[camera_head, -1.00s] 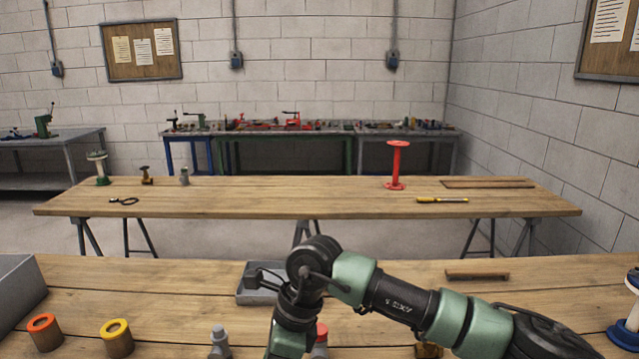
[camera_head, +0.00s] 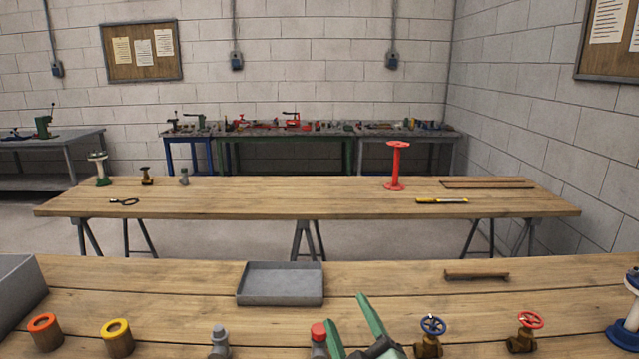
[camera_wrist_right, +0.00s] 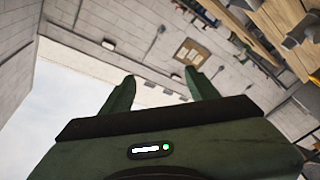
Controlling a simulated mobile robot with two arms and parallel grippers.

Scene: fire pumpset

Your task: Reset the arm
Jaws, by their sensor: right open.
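My right gripper (camera_head: 352,327) shows at the bottom centre of the head view, its two green fingers apart and pointing up. It is open and empty, in front of the grey tray. In the right wrist view the gripper (camera_wrist_right: 152,92) has nothing between its fingers, and the room behind appears tilted. My left gripper is in neither view.
The near wooden table holds an empty grey tray (camera_head: 281,301), an orange-ringed cylinder (camera_head: 45,333), a yellow-ringed cylinder (camera_head: 117,339), a blue-wheeled valve (camera_head: 431,335), a red-wheeled valve (camera_head: 524,332) and a wooden strip (camera_head: 477,276). A red stand (camera_head: 396,166) is on the far table.

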